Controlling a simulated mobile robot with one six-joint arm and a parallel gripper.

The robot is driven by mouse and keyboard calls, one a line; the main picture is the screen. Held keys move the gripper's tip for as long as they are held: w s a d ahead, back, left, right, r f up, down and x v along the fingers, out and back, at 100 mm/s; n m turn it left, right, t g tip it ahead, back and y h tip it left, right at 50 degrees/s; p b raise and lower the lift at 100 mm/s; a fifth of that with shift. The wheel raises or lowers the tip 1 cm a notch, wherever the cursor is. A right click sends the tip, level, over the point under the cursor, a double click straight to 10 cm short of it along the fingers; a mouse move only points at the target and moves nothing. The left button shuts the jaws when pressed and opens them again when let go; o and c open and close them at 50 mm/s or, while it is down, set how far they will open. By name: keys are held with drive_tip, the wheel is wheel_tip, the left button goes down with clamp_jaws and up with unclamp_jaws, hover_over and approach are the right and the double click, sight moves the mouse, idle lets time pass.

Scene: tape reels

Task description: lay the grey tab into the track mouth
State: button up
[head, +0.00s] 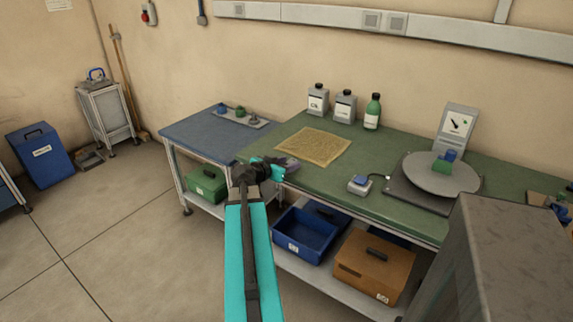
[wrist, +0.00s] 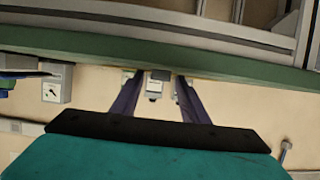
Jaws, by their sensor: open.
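My gripper (head: 284,168) is at the near edge of the green bench in the head view. In the wrist view its two dark purple fingers (wrist: 158,86) stand apart with nothing held between them. A round grey turntable (head: 441,174) on a dark base is on the right of the bench. A green block with a blue part on top (head: 448,164) sits on it. I cannot make out a grey tab or a track mouth for certain in either view; the arm and gripper hide part of the bench edge.
Bottles (head: 345,106) stand at the bench's back, beside a tan mat (head: 313,146). A blue table (head: 200,139) with a tray of small parts adjoins at left. A large grey cabinet (head: 520,250) blocks the lower right.

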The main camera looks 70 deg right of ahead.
drive_tip(key=shift+r+p, duration=0.2)
drive_tip(key=shift+p, duration=0.15)
drive_tip(key=shift+a, duration=0.3)
drive_tip(key=p+v, duration=0.1)
drive_tip(key=v, duration=0.4)
drive_tip(key=shift+w+a+r, duration=0.2)
drive_tip(key=shift+r, duration=0.1)
drive_tip(key=p, duration=0.3)
drive_tip(key=shift+w+a+r, duration=0.1)
drive_tip(key=shift+a, duration=0.1)
drive_tip(key=p+v, duration=0.2)
drive_tip(key=p, duration=0.8)
drive_tip(key=shift+a, duration=0.15)
drive_tip(key=shift+p+v, duration=1.45)
drive_tip(key=shift+p, duration=0.35)
